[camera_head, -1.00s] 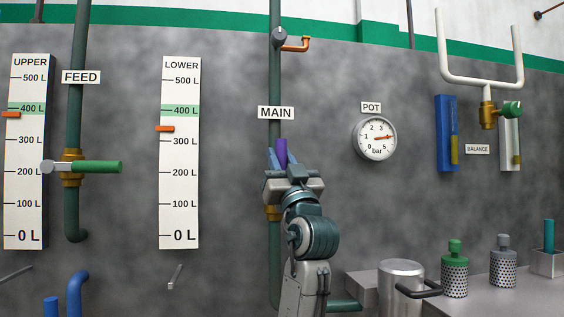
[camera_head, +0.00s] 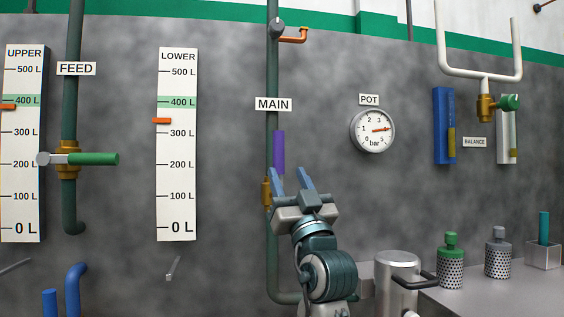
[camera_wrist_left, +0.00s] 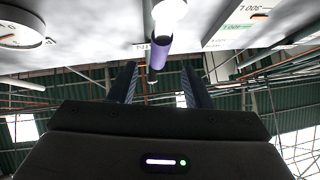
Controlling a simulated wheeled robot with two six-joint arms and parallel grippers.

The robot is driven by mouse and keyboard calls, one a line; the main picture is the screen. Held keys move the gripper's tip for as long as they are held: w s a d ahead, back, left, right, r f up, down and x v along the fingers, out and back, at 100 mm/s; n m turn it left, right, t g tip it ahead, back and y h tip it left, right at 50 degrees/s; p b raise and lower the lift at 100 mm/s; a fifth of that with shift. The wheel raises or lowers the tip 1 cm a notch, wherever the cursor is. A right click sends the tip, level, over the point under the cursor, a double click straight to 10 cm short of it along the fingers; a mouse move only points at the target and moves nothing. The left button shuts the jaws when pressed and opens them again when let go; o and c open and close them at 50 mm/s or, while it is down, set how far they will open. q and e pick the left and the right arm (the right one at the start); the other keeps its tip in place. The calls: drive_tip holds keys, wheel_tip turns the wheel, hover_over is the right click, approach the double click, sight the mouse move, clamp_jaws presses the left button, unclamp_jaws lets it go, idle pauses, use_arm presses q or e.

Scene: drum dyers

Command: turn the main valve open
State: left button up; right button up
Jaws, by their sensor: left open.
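The main valve has a purple handle (camera_head: 279,152) standing upright along the green pipe below the MAIN sign (camera_head: 273,104). Its brass body (camera_head: 266,192) is partly hidden behind my left gripper (camera_head: 289,173). The left gripper is open and empty, pointing up, with its fingertips near the handle's lower end. In the left wrist view the purple handle (camera_wrist_left: 159,55) shows beyond and between the two spread fingers (camera_wrist_left: 157,70), apart from both. My right gripper is in neither view.
The FEED valve with a green handle (camera_head: 92,159) is at left. A small orange-handled tap (camera_head: 292,37) is higher on the main pipe. A pressure gauge (camera_head: 373,130) hangs to the right. A metal pot (camera_head: 397,285) and green-topped canister (camera_head: 451,262) stand at lower right.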

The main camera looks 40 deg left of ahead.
use_arm(q)
drive_tip(key=v, duration=0.3)
drive_tip(key=shift+a, duration=0.1)
idle(0.3)
